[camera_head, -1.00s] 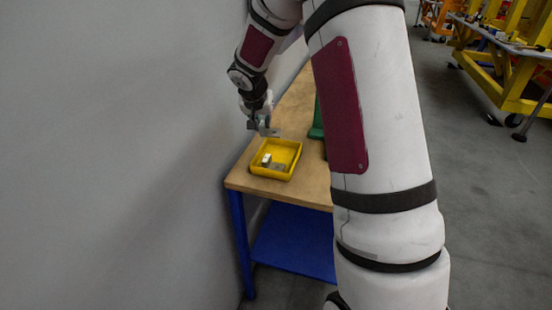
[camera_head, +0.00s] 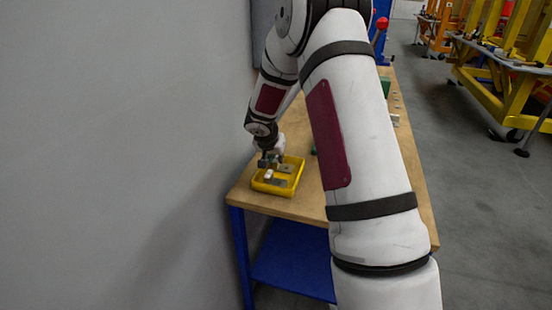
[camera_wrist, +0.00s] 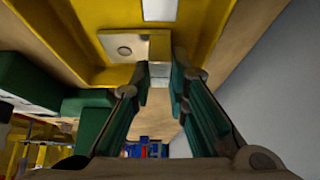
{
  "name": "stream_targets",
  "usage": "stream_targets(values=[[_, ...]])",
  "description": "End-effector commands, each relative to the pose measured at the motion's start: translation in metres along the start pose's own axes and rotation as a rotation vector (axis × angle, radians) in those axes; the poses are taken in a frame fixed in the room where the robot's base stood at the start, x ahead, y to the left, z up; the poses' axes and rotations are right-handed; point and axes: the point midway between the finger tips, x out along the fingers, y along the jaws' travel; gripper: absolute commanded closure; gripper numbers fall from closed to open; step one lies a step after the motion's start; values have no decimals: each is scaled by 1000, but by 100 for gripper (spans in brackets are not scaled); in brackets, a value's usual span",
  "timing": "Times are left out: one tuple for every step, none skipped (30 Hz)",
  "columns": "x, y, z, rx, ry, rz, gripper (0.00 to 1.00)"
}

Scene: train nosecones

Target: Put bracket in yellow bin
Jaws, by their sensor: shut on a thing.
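The bracket (camera_wrist: 125,48) is a pale metal L-shaped piece with a hole in its flat plate. My gripper (camera_wrist: 161,82) is shut on its other leg in the wrist view. The yellow bin (camera_head: 291,186) is an open tray near the corner of the wooden table. In the head view, my gripper (camera_head: 271,161) is low over the bin's far left part, and the held bracket (camera_head: 286,168) shows just right of the fingers, over the bin. I cannot tell whether the bracket touches the bin floor.
Another pale metal piece (camera_head: 277,182) lies in the bin. The wooden table (camera_head: 308,207) has bare room at the bin's near right. A grey wall (camera_head: 120,150) stands close on the left. Green objects (camera_wrist: 85,100) show beside the bin in the wrist view.

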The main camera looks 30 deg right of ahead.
Motion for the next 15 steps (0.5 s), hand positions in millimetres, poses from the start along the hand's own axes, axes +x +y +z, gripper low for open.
stream_targets(values=[[0,0,0,0,1,0,100],[0,0,0,1,1,0,100],[0,0,0,1,1,-1,100],[0,0,0,1,1,0,100],[0,0,0,1,1,0,100],[0,0,0,1,1,0,100],[0,0,0,1,1,0,100],[0,0,0,0,1,0,100],[1,0,0,0,1,0,100],[2,0,0,0,1,0,100],[2,0,1,0,1,0,100],[3,0,1,0,1,0,100],[3,0,1,0,1,0,80],[2,0,1,0,1,0,74],[2,0,1,0,1,0,65]])
